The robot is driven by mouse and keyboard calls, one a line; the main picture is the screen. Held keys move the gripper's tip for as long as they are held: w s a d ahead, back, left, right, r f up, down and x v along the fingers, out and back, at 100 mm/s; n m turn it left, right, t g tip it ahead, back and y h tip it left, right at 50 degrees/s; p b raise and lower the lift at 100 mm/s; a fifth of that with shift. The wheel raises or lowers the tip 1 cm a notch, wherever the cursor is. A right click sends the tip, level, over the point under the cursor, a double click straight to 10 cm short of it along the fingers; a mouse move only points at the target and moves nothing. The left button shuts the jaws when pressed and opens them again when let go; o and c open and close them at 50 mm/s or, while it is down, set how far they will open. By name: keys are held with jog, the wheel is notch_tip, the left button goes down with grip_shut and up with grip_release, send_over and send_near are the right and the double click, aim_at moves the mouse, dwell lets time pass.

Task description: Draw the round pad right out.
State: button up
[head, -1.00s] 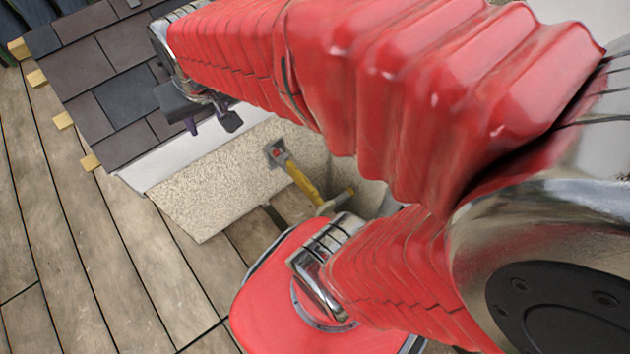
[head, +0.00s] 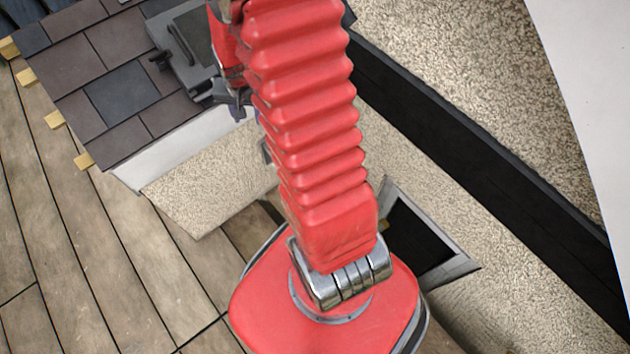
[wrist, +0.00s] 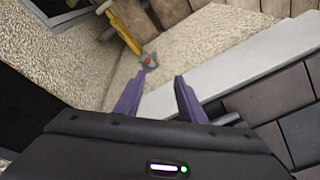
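I cannot make out a round pad in either view. My gripper (wrist: 156,86) has two purple fingers, which stand apart with nothing between them. In the wrist view they are over the speckled wall and the pale strip at the roof's lower edge. In the head view only a small bit of purple finger (head: 238,112) shows beside my arm. A short grey rod-like piece (wrist: 229,118) lies just right of the right finger in the wrist view; I cannot tell what it belongs to.
A yellow-handled tool (wrist: 126,33) with a red-spotted head lies beyond the fingers. A grey framed unit (head: 184,50) with a dark panel sits on the slate roof (head: 125,92). A dark framed opening (head: 418,238) is in the speckled wall. Wooden boards (head: 80,245) lie clear at left.

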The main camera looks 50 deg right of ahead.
jog(key=s+d+f+m, duration=0.1)
jog(key=d+f+m, duration=0.15)
jog(key=f, duration=0.35)
jog(key=s+d+f+m, duration=0.1)
jog(key=d+f, duration=0.2)
jog(key=f, duration=0.3)
jog(key=s+d+f+m, duration=0.1)
jog(key=s+f+m, duration=0.1)
jog(key=s+f, duration=0.3)
jog(key=s+f+m+g, duration=0.1)
jog(key=s+f, duration=0.4)
jog(key=f, duration=0.8)
jog(key=s+d+f+m+g+y, duration=0.1)
jog(key=s+f+m, duration=0.2)
jog(key=s+f, duration=0.3)
jog(key=shift+d+f, duration=0.15)
jog(key=shift+f, duration=0.7)
jog(key=shift+d+f, duration=0.15)
jog(key=shift+f, duration=0.65)
jog(key=shift+f, duration=0.1)
jog(key=shift+f, duration=6.75)
jog(key=shift+c, duration=0.6)
grip_shut()
